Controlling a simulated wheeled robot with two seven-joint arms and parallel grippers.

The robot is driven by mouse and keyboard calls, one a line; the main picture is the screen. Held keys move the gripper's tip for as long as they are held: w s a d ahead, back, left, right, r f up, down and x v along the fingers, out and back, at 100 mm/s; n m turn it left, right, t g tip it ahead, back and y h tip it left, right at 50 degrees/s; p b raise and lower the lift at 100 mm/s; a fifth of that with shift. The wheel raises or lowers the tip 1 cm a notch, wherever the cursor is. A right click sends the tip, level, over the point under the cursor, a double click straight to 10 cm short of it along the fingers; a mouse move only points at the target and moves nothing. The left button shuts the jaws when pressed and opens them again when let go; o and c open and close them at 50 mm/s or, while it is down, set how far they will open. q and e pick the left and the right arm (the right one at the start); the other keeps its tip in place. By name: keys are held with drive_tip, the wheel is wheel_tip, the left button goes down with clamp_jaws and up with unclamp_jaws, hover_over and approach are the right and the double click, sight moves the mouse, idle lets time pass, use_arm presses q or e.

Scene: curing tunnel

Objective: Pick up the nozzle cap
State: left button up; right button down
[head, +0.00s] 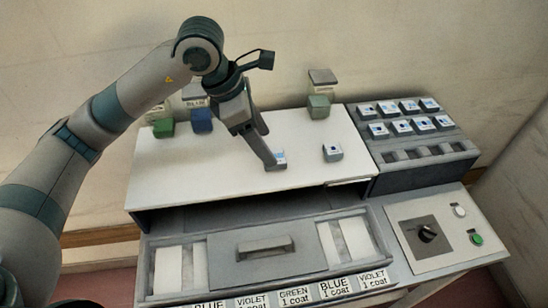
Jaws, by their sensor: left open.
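My left gripper (276,163) reaches down from the left over the white top (225,165) of the station. Its jaws are open, low around or beside a small grey piece with a white and blue face (280,156), which a finger partly hides. I cannot tell whether they touch. A similar small grey piece (332,153) stands free to its right. Nothing is marked as the nozzle cap, so I cannot tell for sure which piece it is. My right gripper is not in view.
A grey rack (420,163) at right holds several labelled pieces, its front row empty. Green (163,128), blue (202,121) and grey-green (318,107) blocks stand along the back. Below are a handled drawer (266,262) and a knob panel (445,236). The white top's middle front is clear.

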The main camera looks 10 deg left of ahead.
use_arm(q)
drive_tip(key=shift+d+f+p, duration=0.3)
drive_tip(key=shift+f+p, duration=0.3)
drive_tip(key=shift+f, duration=0.05)
drive_tip(key=shift+p+x, duration=0.4)
drive_tip(key=shift+x, duration=0.65)
drive_tip(key=shift+w+d+f, duration=0.1)
drive_tip(key=shift+w+f, duration=0.05)
drive_tip(key=shift+f, duration=0.4)
drive_tip(key=c, duration=1.2)
